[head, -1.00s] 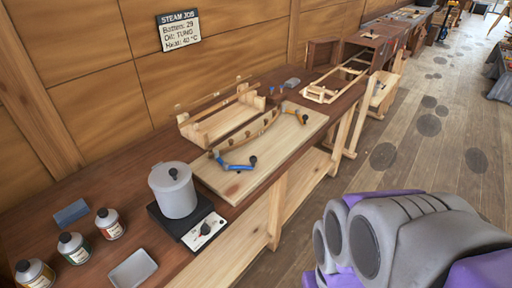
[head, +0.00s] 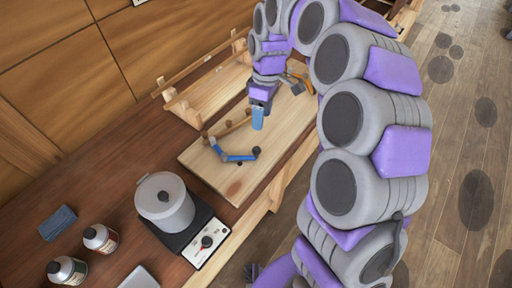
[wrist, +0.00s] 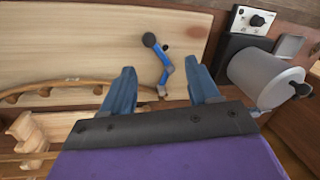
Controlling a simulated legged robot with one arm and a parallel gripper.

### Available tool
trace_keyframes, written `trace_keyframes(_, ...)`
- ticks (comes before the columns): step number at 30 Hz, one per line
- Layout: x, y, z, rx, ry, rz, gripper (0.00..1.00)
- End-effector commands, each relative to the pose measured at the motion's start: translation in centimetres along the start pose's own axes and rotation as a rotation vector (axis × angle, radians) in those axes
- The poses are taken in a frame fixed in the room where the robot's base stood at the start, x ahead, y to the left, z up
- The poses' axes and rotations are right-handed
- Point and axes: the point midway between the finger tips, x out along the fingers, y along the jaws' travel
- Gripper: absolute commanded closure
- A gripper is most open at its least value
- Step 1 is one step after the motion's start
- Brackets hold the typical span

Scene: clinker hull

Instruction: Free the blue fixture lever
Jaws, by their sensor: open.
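The blue fixture lever (head: 233,156) is on the pale wooden board, with a black knob (head: 256,151) at its right end. A curved wooden strip (head: 236,129) lies by the lever's far end; whether they touch is unclear. My gripper (head: 258,122) is above the board, beyond the lever. In the wrist view the bent blue lever (wrist: 163,62) shows between the two blue fingers of my open gripper (wrist: 160,78), with nothing held. The lever's knob (wrist: 149,40) points away from the fingers. The strip (wrist: 60,86) runs off to the left in that view.
A grey lidded pot (head: 166,203) stands on a black heater with a dial (head: 206,242), near the board (head: 235,184). Bottles (head: 100,238) and a blue block (head: 57,222) sit at the left. A wooden cradle (head: 208,92) is behind. An orange lever (head: 297,76) is partly hidden by my arm.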

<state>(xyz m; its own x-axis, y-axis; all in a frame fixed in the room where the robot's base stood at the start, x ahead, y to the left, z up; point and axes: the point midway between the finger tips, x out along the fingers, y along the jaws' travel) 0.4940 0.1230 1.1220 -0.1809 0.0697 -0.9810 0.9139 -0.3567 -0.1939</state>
Motion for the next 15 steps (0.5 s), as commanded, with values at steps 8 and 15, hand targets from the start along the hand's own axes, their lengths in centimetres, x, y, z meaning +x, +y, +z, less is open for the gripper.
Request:
trace_keyframes(8, 1.2, 2.8, -1.8, -0.084, -0.016, 0.0, 0.4)
trace_keyframes(15, 3.7, 2.9, -1.6, -0.09, -0.018, -0.006, 0.4)
